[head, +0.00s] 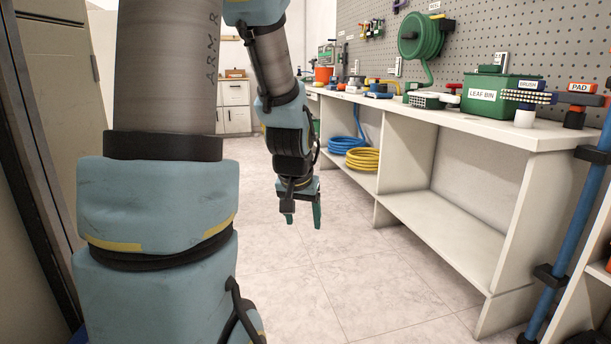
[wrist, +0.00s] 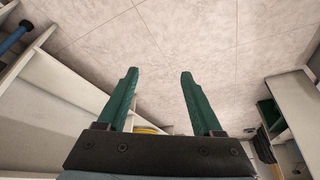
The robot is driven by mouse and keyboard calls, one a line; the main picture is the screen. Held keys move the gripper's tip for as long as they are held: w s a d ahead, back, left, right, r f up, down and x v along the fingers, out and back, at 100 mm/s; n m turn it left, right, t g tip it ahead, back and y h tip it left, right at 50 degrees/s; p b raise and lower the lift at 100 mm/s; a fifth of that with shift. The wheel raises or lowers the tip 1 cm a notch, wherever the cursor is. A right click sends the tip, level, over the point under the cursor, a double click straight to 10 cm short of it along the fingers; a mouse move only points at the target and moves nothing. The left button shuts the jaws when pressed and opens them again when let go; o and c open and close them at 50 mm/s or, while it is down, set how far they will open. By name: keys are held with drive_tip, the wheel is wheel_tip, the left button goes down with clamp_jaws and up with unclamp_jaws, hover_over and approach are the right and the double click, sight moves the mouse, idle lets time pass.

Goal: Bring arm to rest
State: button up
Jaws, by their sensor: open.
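My gripper (head: 302,217) hangs at the end of my arm in the middle of the head view, pointing down over the tiled floor, left of the white workbench. In the wrist view my gripper (wrist: 158,85) shows two green fingers spread apart with only floor between them. It is open and empty. My arm's large blue and grey links fill the left part of the head view and hide what lies behind them.
A white workbench (head: 450,120) runs along the right wall, carrying a green leaf bin (head: 490,95) and several tools. Blue hose (head: 345,144) and yellow hose (head: 362,159) lie on its lower shelf. A blue pole (head: 580,220) stands at the right. The tiled floor (head: 350,270) is clear.

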drive_tip(key=s+a+f+n+g, duration=0.25)
drive_tip(key=s+a, duration=0.35)
drive_tip(key=s, duration=0.4)
drive_tip(key=w+d+p+v, duration=0.1)
drive_tip(key=w+p+v, duration=0.1)
drive_tip(key=p+v, duration=1)
drive_tip(key=w+d+r+p+v, duration=0.1)
drive_tip(key=w+p+v, duration=0.1)
drive_tip(key=p+v, duration=1.1)
drive_tip(key=w+d+p+v, duration=0.1)
drive_tip(key=w+p+v, duration=0.2)
drive_tip(key=p+v, duration=1)
drive_tip(key=shift+s+r+y, duration=0.35)
drive_tip(key=shift+y, duration=0.05)
